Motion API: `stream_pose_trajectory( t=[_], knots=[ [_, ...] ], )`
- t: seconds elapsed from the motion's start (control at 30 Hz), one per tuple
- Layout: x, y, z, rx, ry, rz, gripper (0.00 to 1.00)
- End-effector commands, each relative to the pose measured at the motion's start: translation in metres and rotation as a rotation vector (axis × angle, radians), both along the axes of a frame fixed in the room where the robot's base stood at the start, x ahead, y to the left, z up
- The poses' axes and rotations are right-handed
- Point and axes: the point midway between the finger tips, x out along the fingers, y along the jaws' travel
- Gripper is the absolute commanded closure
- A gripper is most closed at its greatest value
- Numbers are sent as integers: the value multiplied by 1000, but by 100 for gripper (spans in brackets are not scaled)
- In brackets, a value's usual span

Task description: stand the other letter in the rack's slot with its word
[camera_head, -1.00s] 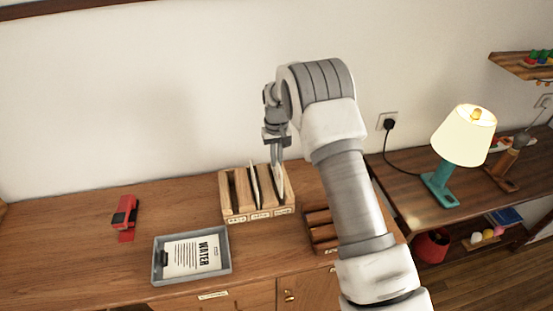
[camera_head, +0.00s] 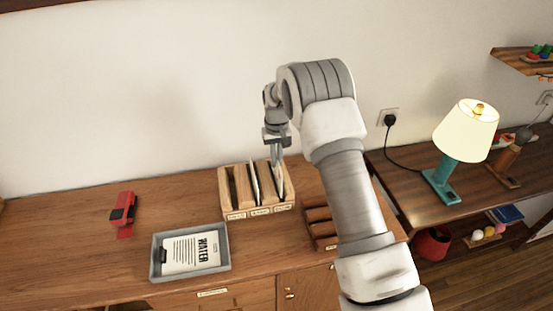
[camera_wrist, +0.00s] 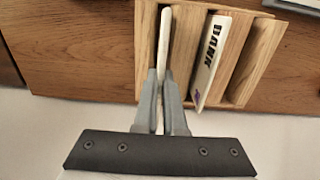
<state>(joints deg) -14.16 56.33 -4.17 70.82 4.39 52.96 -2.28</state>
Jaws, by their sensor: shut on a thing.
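The wooden letter rack (camera_head: 232,213) stands on the cabinet top against the wall, with small labels along its front that I cannot read. A white letter marked BANK (camera_wrist: 209,60) leans in one slot; it also shows in the head view (camera_head: 255,184). My gripper (camera_head: 277,160) is above the rack's right end, shut on the top edge of another letter (camera_head: 280,182). In the wrist view my gripper (camera_wrist: 161,80) pinches this letter (camera_wrist: 164,38) edge-on in the end slot. Its word is hidden. A letter reading WATER (camera_head: 190,253) lies in a grey tray (camera_head: 162,272).
A red stapler-like object (camera_head: 123,208) lies at the left. A dark brown slatted block (camera_head: 321,228) stands close to the right of the rack. A lit lamp (camera_head: 466,130) is on the right-hand table. The cabinet top left of the rack is mostly clear.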

Motion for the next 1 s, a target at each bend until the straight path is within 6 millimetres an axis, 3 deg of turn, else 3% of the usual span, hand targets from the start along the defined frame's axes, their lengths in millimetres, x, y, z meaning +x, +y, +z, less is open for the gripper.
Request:
stream_pose_trajectory(
  t=[1.0],
  knots=[
    [0, 0, -27, 0, 0, 0, 100]
  ],
)
